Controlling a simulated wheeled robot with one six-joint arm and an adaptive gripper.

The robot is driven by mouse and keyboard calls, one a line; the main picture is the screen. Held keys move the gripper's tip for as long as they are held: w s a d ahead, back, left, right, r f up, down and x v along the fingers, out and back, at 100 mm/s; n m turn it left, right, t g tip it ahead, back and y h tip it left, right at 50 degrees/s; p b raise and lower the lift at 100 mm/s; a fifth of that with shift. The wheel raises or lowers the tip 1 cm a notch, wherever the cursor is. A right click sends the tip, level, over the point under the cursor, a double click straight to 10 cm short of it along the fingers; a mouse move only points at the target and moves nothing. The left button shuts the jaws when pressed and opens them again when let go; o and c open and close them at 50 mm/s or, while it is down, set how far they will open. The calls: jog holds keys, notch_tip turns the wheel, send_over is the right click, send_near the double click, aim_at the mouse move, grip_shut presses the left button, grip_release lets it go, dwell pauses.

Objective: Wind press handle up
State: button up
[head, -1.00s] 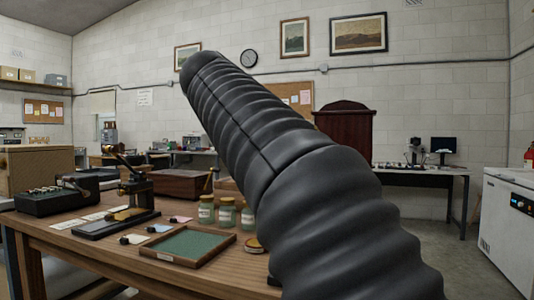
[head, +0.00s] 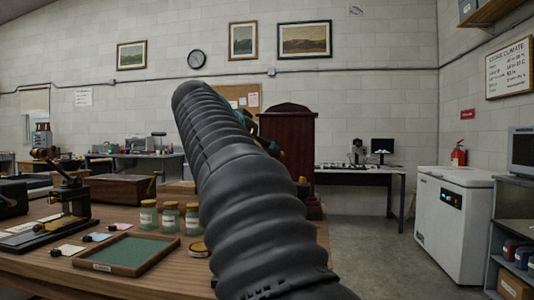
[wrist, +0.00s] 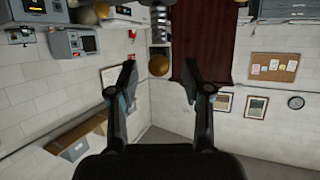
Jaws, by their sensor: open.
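My gripper (wrist: 159,72) shows in the wrist view with its two dark fingers spread wide apart and nothing held between them. A ribbed metal post (wrist: 160,24), probably the press screw, stands beyond the fingertips, with a brass-coloured ball (wrist: 158,65) in line with the gap. Another ball (wrist: 102,11) is at the upper left; I cannot tell whether a bar joins them. In the head view my arm hides most of this area. A dark knob (head: 303,188) shows just right of my arm.
A black lever device (head: 70,200), a green-lined tray (head: 128,253) and several jars (head: 170,217) are on the wooden bench left of my arm. A dark red cabinet (head: 288,140) stands behind. Open floor lies to the right, before a white chest freezer (head: 452,215).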

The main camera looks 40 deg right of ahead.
jog(key=shift+x, duration=1.2)
grip_shut()
